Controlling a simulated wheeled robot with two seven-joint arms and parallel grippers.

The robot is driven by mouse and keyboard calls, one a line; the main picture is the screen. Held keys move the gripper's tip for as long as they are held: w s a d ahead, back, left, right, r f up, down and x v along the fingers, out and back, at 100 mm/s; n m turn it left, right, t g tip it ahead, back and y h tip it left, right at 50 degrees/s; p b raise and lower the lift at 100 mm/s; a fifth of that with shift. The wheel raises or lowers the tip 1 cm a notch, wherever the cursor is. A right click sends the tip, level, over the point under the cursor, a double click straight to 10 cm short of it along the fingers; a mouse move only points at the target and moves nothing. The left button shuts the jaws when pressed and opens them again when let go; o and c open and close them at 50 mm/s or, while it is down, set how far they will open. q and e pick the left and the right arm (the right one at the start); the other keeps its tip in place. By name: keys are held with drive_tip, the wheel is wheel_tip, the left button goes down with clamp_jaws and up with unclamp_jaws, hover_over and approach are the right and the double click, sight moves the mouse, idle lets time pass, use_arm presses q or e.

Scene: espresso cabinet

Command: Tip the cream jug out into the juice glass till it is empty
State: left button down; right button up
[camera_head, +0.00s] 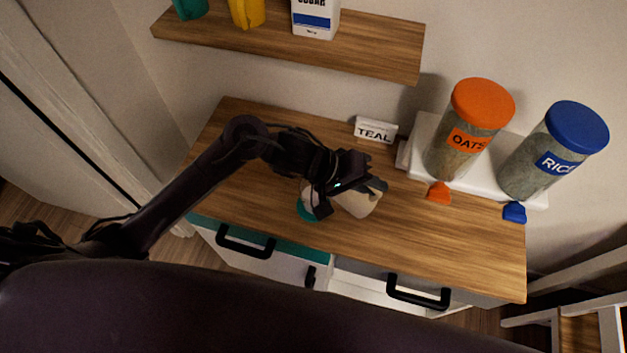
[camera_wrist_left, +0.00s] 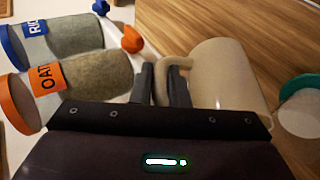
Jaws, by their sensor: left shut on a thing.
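The cream jug (camera_head: 357,202) is a plain cream-coloured vessel above the wooden counter. My left gripper (camera_head: 326,196) is shut on its handle, which shows between the fingers in the left wrist view (camera_wrist_left: 178,64). The jug body (camera_wrist_left: 228,75) looks tilted over; its mouth and contents cannot be made out. What looks like the juice glass (camera_head: 306,208) is pale with a teal band, just left of the jug and partly behind my gripper. It also shows at the right edge of the left wrist view (camera_wrist_left: 302,112). Its contents are unclear. My right gripper is out of view.
An OATS jar (camera_head: 458,140) with an orange lid and a RICE jar (camera_head: 545,160) with a blue lid stand on a white stand at right. Orange and blue scoops lie before them. A TEAL sign (camera_head: 375,131) stands behind. A shelf (camera_head: 380,50) hangs above.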

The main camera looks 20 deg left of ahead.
use_arm(q)
drive_tip(key=shift+s+d+y+p, duration=0.15)
drive_tip(key=shift+d+y+p, duration=0.2)
drive_tip(key=shift+p, duration=0.25)
drive_tip(key=s+d+f+m+t+y+b, duration=0.1)
drive_tip(key=d+f+m+y+b, duration=0.1)
drive_tip(key=d+f+y, duration=0.6)
wheel_tip(320, 180, down, 4)
drive_tip(key=shift+s+d+r+t+y+b, duration=0.15)
drive_tip(key=shift+s+d+t+y+b, duration=0.2)
drive_tip(key=shift+y+b, duration=0.45)
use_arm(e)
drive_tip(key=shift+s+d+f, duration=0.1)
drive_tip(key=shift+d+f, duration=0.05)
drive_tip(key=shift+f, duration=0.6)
